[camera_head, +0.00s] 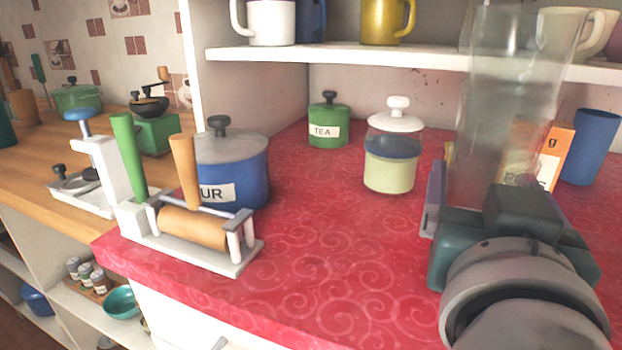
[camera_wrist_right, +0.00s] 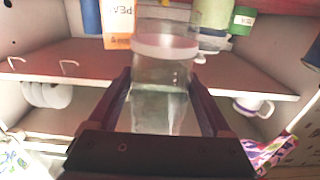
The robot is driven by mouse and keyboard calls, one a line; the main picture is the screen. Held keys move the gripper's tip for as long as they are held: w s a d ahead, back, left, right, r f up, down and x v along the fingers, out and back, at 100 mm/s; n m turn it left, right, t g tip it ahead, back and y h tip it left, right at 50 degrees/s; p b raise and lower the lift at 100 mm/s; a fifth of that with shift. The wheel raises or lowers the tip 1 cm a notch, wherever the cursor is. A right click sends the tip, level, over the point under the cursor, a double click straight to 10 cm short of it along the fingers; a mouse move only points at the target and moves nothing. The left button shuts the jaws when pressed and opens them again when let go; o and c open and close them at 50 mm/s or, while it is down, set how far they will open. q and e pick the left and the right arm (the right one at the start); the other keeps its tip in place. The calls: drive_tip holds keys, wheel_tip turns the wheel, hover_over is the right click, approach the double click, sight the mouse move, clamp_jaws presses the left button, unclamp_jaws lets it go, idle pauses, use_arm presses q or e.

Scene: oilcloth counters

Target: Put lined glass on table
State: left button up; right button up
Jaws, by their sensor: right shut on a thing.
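The lined glass (camera_head: 505,105) is a tall, clear tumbler at the right of the head view. My right gripper (camera_head: 485,190) is shut around its lower part and holds it upright over the red counter. In the right wrist view the glass (camera_wrist_right: 163,85) stands between the two dark fingers, with a paler band near its far end. Whether its base touches the counter is hidden by my gripper. The red patterned counter (camera_head: 300,275) fills the middle; I cannot tell whether it is the task's table. My left gripper is not in view.
A shelf (camera_head: 350,57) with mugs hangs above the counter. Behind the glass are an orange box (camera_head: 556,155) and a blue cup (camera_head: 584,147). A pale jar (camera_head: 390,172), green tea tin (camera_head: 328,125) and blue canister (camera_head: 235,180) stand leftward. The counter's front middle is clear.

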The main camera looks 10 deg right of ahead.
drive_tip(key=shift+f, duration=1.65)
drive_tip(key=shift+f+b, duration=0.1)
drive_tip(key=shift+b, duration=0.25)
drive_tip(key=shift+f, duration=0.1)
drive_tip(key=o, duration=1.4)
